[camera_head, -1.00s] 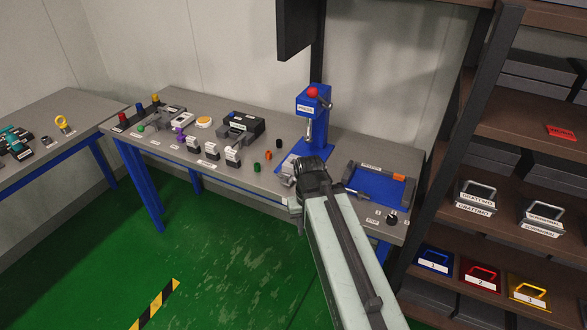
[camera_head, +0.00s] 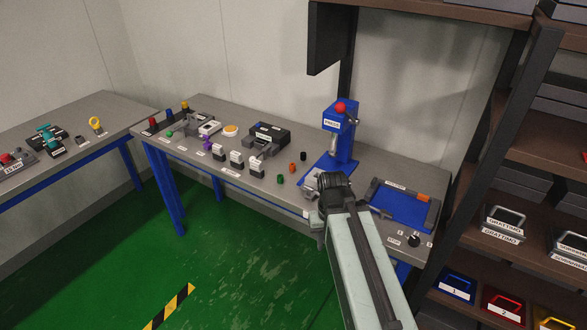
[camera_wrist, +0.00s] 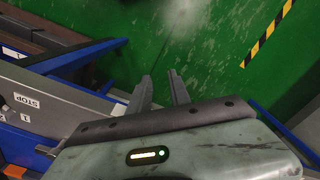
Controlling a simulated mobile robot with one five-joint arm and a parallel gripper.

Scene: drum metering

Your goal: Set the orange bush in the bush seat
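The orange bush (camera_head: 292,168) is a small upright cylinder on the grey bench, in a short row with a green bush (camera_head: 280,179) and a black one (camera_head: 303,156). I cannot make out which part is the bush seat; the blue press (camera_head: 340,125) stands just right of the row. My gripper (camera_head: 312,222) is at the bench's front edge, to the right of and nearer than the orange bush. In the wrist view my gripper (camera_wrist: 160,76) has its two fingers apart with nothing between them, above the green floor.
A blue tray (camera_head: 398,211) with an orange block (camera_head: 422,197) lies right of the press. Several white-labelled blocks (camera_head: 237,160) and a dark fixture (camera_head: 270,136) stand to the left. A dark shelf rack (camera_head: 510,150) bounds the right. The green floor (camera_head: 230,265) in front is open.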

